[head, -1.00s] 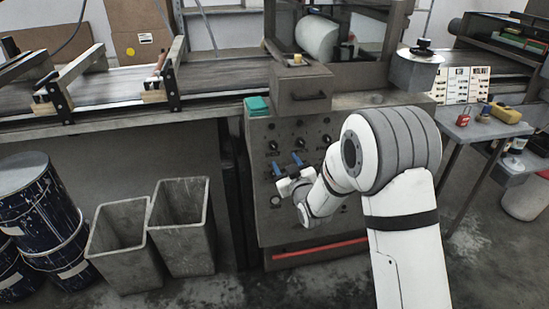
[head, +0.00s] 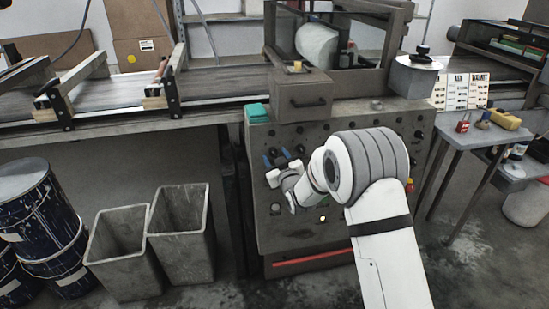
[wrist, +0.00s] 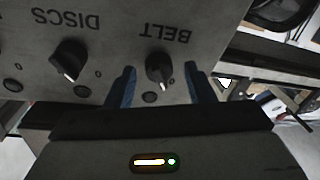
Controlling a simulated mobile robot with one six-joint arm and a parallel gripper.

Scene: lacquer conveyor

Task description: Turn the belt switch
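The belt switch (wrist: 158,68) is a dark round knob with a pale pointer mark, under the upside-down label BELT in the wrist view. My gripper (wrist: 160,76) is open, with one blue finger on each side of this knob and a visible gap to both. I cannot tell how near the fingertips are to the panel face. In the head view my gripper (head: 277,157) is at the upper left of the grey control panel (head: 262,236), and the knob is hidden there. A similar knob labelled DISCS (wrist: 69,60) is to the left in the wrist view.
A drawer box (head: 304,98) and a teal block (head: 257,112) are above the panel. Two grey bins (head: 182,230) and paint-stained drums (head: 40,215) stand at left. A side table (head: 490,134) with small items is at right.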

